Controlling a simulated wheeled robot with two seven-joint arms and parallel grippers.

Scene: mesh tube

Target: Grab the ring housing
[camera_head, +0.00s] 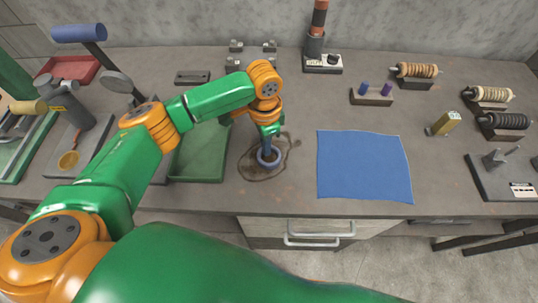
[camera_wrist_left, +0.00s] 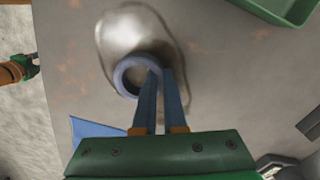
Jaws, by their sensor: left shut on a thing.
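The ring housing is a blue-grey ring (camera_head: 268,165) on the grey worktable, inside a dark stain between the green tray and the blue cloth. My left gripper (camera_head: 266,153) points down at it with its blue fingers. In the left wrist view the ring housing (camera_wrist_left: 118,78) lies at the fingertips, and my left gripper (camera_wrist_left: 158,72) is shut on the right side of its wall. The fingers hide part of the ring. I cannot tell whether it is lifted off the table. An orange and green arm end, likely my right gripper (camera_wrist_left: 32,66), shows at the left wrist view's edge; its jaws are unclear.
A green tray (camera_head: 200,178) lies left of the ring and a flat blue cloth (camera_head: 363,165) lies right of it. A small block with purple pegs (camera_head: 372,98), several wire spools (camera_head: 416,71) and a brass block (camera_head: 445,123) stand farther right. Tools and stands crowd the left side.

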